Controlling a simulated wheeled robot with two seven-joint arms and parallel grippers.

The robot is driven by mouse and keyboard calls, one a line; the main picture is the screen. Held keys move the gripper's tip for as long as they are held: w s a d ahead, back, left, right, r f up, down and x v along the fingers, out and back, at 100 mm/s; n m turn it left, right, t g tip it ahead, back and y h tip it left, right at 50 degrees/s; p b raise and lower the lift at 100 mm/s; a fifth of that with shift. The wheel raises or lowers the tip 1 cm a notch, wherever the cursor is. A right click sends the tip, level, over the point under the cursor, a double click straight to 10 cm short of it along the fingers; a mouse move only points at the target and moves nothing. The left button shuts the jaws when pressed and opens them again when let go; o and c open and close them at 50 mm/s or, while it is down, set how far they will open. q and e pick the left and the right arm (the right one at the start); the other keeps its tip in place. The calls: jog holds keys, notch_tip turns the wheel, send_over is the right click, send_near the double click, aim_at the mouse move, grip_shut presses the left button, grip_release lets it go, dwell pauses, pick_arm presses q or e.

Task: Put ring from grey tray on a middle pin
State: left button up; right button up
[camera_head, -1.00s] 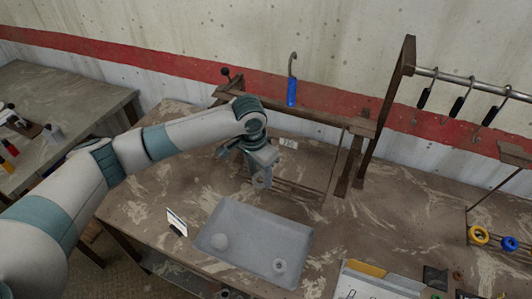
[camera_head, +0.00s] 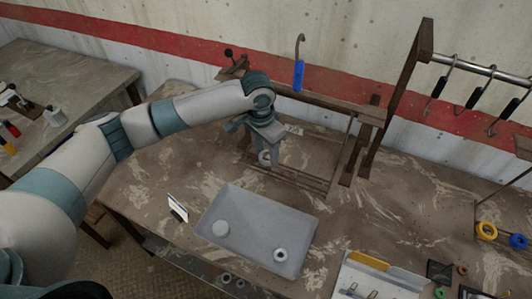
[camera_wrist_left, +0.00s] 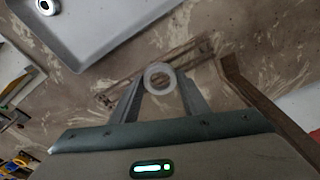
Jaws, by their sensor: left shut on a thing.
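My left gripper (camera_head: 267,160) is shut on a pale ring (camera_wrist_left: 160,78), which sits between the fingertips in the left wrist view with its hole facing the camera. It is held behind the grey tray (camera_head: 252,204), near the wooden frame; its height above the table is hard to tell. At the right edge, a yellow ring (camera_head: 487,231) and a blue ring (camera_head: 517,241) hang on a stand. I cannot make out a middle pin. My right gripper is not in view.
A brown wooden frame (camera_head: 335,110) stands behind the gripper, with a blue-handled hook (camera_head: 298,75) on it. A rail (camera_head: 475,70) with black-handled hooks is at the upper right. A small white card (camera_head: 177,207) stands left of the tray. A folder box (camera_head: 375,275) lies at the front.

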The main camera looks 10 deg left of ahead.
pick_arm(q)
jog(key=w+f+b, duration=0.1)
jog(key=b, duration=0.1)
jog(key=w+f+b, duration=0.1)
jog(key=b, duration=0.1)
jog(key=shift+w+d+f+b, duration=0.2)
jog(key=shift+w+f+b, duration=0.05)
jog(key=shift+b, duration=0.05)
jog(key=shift+f, duration=0.65)
jog(key=shift+f, duration=1.55)
dwell(0.5)
jog(key=o, duration=1.1)
jog(key=shift+o, duration=0.2)
